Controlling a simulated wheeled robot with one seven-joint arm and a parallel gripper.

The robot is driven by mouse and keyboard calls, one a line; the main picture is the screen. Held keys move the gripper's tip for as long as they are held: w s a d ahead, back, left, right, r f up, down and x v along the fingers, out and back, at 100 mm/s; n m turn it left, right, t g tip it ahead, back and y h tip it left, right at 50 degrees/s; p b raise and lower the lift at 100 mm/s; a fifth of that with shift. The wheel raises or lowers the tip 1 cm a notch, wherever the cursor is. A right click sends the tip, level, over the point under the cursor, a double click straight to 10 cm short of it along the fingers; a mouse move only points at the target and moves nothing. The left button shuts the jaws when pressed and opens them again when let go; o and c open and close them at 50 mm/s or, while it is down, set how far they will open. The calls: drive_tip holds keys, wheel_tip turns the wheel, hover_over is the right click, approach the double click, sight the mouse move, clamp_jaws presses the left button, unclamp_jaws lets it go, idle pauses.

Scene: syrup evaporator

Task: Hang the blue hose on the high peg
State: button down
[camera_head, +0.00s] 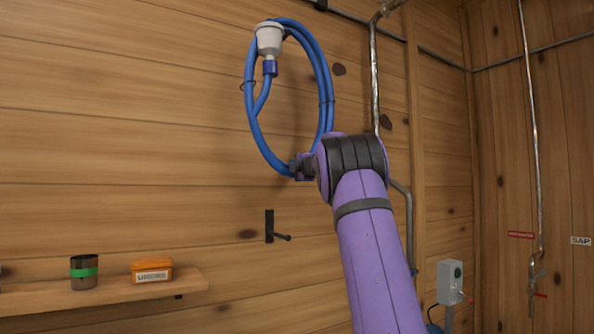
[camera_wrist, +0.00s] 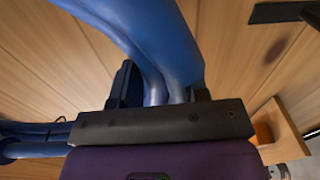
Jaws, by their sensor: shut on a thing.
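The blue hose (camera_head: 326,78) is a coil with dark ties and a white-and-blue end fitting (camera_head: 269,40). It stands upright in front of the plank wall. My gripper (camera_head: 300,166) is shut on the coil's lower right part. In the wrist view, blue hose strands (camera_wrist: 165,50) pass between the fingers of my gripper (camera_wrist: 165,90). A black peg (camera_head: 278,236) on a wall plate is below the coil, apart from it. A dark fixture (camera_head: 320,5) shows at the top edge, above and right of the coil; I cannot tell whether it is the high peg.
A wooden shelf (camera_head: 110,296) at lower left bears an orange box (camera_head: 152,270) and a dark jar with a green band (camera_head: 84,272). A metal pipe (camera_head: 374,75) runs down the wall just right of the coil. A grey switch box (camera_head: 450,282) is at lower right.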

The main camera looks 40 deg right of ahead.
drive_tip(key=x, duration=0.6)
idle(0.7)
drive_tip(key=shift+w, duration=0.1)
idle(0.5)
drive_tip(key=shift+w+d+f, duration=0.1)
drive_tip(key=shift+w+f, duration=0.2)
drive_tip(key=shift+f, duration=0.4)
drive_tip(key=shift+w+d+f, duration=0.1)
drive_tip(key=shift+w+f, duration=0.15)
drive_tip(key=shift+f, duration=0.4)
drive_tip(key=c, duration=0.5)
unclamp_jaws()
drive_tip(key=shift+c, duration=0.2)
drive_tip(key=shift+o, duration=0.4)
drive_tip(key=shift+f, duration=0.2)
drive_tip(key=shift+o, duration=0.9)
